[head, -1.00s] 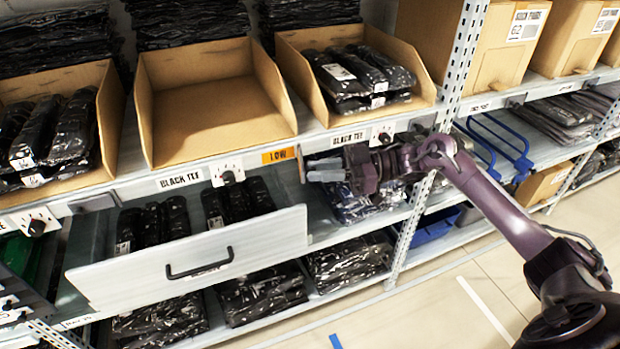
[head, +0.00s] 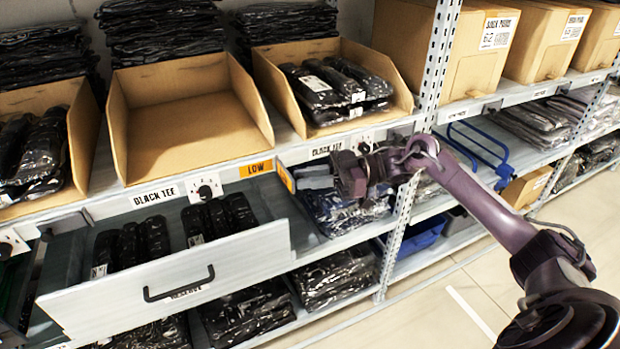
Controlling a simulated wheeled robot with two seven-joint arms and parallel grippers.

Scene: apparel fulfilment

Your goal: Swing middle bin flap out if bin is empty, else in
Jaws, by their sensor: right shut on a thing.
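The middle bin (head: 190,84) is an open cardboard bin, and its floor is bare; it is empty. Below its front right corner, a yellow LOW label (head: 256,168) shows on the shelf edge. Beside it a small flap (head: 287,178) with an orange face and pale rim stands out from the shelf edge, seen at a steep angle. My right gripper (head: 312,178) is at the flap from the right and is shut on it; the flap and wrist partly hide the fingertips. My left gripper is not in view.
Bins on the left (head: 82,150) and right (head: 400,97) hold black bagged garments. An open drawer (head: 235,258) with a black handle juts out below the middle bin. A perforated post (head: 437,70) stands right of the gripper.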

